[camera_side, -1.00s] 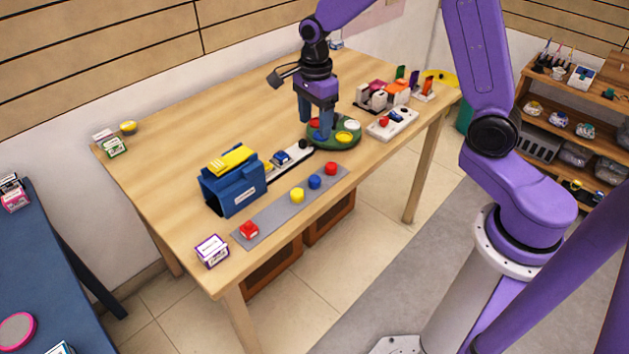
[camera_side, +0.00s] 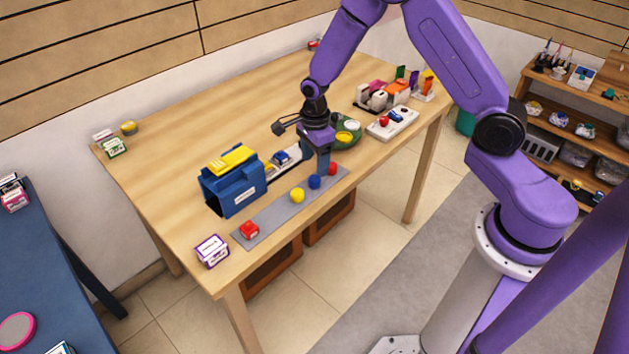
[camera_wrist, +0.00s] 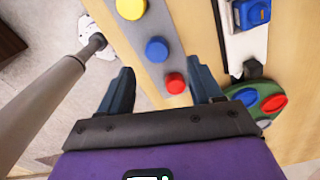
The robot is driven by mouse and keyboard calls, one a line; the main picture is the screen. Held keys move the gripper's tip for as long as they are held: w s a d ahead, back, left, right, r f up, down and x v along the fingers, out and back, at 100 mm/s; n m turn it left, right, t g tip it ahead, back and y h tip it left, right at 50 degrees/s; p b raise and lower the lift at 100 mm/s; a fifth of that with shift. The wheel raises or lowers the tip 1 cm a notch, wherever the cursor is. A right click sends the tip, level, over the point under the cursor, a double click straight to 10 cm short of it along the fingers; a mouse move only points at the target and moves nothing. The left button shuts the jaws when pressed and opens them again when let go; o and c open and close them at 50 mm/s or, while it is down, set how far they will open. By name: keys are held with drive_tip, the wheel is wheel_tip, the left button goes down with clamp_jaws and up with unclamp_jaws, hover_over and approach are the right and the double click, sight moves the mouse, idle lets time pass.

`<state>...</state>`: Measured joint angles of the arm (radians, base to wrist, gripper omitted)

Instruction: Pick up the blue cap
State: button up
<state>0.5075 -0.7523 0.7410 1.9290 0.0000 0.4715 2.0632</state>
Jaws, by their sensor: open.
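A round blue cap (camera_side: 315,181) sits on a grey strip (camera_side: 268,223) along the table's front edge, between a yellow cap (camera_side: 297,195) and a red cap (camera_side: 333,169). The blue cap also shows in the wrist view (camera_wrist: 157,50), ahead of my fingertips. My gripper (camera_side: 316,165) is above the strip's right end, its fingers pointing down. In the wrist view my gripper (camera_wrist: 163,72) is open and empty, with the red cap (camera_wrist: 176,84) between the fingers in the picture. I cannot tell the exact height of the fingers above the caps.
A blue box with a yellow top (camera_side: 236,190) stands left of my gripper. A green round tray (camera_wrist: 262,114) holds coloured discs, including a blue one (camera_wrist: 246,96). A white board (camera_side: 392,124) with red and blue pieces lies at the right.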

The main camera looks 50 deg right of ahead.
sight(316, 178)
drive_tip(key=shift+s+f, duration=0.2)
drive_tip(key=shift+f, duration=2.5)
drive_tip(key=c, duration=1.1)
